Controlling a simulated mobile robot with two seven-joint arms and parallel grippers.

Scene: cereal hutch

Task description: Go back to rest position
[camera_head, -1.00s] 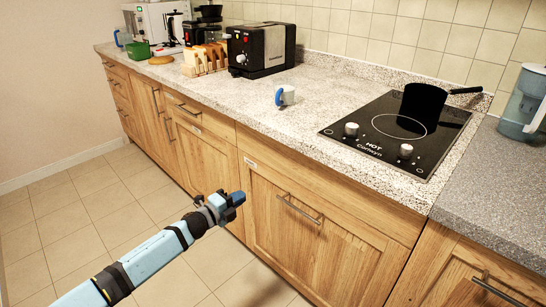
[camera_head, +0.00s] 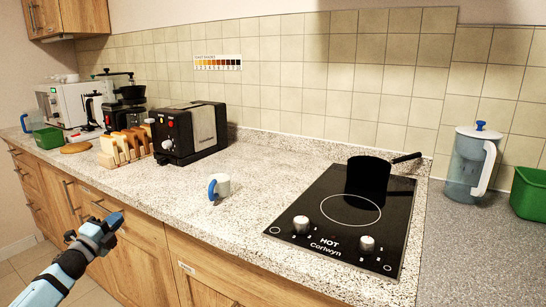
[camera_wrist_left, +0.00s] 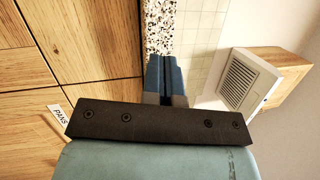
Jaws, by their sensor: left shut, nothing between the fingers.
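My left gripper (camera_head: 103,228) is in front of the wooden cabinets, below the front edge of the counter, in the head view. Its blue fingers are shut with nothing between them. In the left wrist view, the closed fingers (camera_wrist_left: 162,76) point toward the counter edge and the tiled wall. My left arm comes in from the lower left. My right gripper does not show in either view.
The floor at lower left is clear.

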